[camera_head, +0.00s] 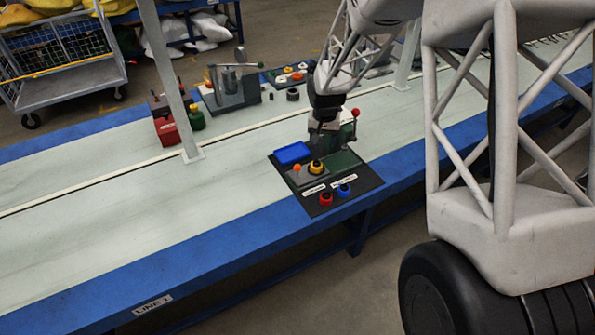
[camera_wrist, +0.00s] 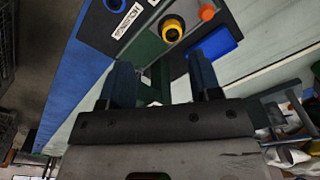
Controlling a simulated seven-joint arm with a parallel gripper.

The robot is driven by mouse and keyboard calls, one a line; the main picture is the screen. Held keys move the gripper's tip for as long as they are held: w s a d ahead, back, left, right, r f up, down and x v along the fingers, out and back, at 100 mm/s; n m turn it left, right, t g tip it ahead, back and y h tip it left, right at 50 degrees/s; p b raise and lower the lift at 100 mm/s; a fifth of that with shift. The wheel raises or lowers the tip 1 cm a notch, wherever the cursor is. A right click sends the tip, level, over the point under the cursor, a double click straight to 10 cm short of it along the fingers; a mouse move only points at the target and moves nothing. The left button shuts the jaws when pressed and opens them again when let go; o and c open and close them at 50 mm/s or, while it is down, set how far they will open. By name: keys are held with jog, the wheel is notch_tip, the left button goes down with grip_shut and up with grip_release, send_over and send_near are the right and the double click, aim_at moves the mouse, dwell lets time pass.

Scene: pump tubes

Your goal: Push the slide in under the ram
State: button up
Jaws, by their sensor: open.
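The slide (camera_head: 299,179) is a grey plate with an orange knob (camera_head: 297,168) at its left end, lying on the station's dark green base (camera_head: 344,160). A yellow ring-shaped part with a dark centre (camera_head: 316,166) sits on or beside the slide; it also shows ahead of the fingers in the wrist view (camera_wrist: 172,28). The orange knob also shows there (camera_wrist: 207,12). My gripper (camera_wrist: 161,70) is open, its fingers apart with nothing held, above the green base. The ram is hidden behind my gripper and arm in the head view; a red ball knob (camera_head: 355,112) shows beside them.
A black board (camera_head: 368,179) carries the station, a blue tray (camera_head: 292,153), a red ring (camera_head: 326,198), a blue ring (camera_head: 344,190) and white labels. Other fixtures (camera_head: 228,88) stand across the bench.

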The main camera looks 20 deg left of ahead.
aim_at(318, 162)
jog(key=a+f, duration=0.3)
jog(key=f, duration=0.1)
jog(key=w+a+f, duration=0.1)
jog(key=a+f, duration=0.2)
jog(key=f, duration=0.1)
jog(key=w+a+f, duration=0.1)
jog(key=a+f, duration=0.2)
jog(key=f, duration=0.1)
jog(key=shift+w, duration=0.25)
jog(key=shift+f, duration=0.15)
jog(key=shift+f, duration=3.75)
jog(key=shift+c, duration=0.5)
grip_shut()
jog(key=w+d, duration=0.6)
jog(key=shift+w+d, duration=0.1)
jog(key=shift+w, duration=0.1)
jog(key=shift+o, duration=0.5)
grip_release()
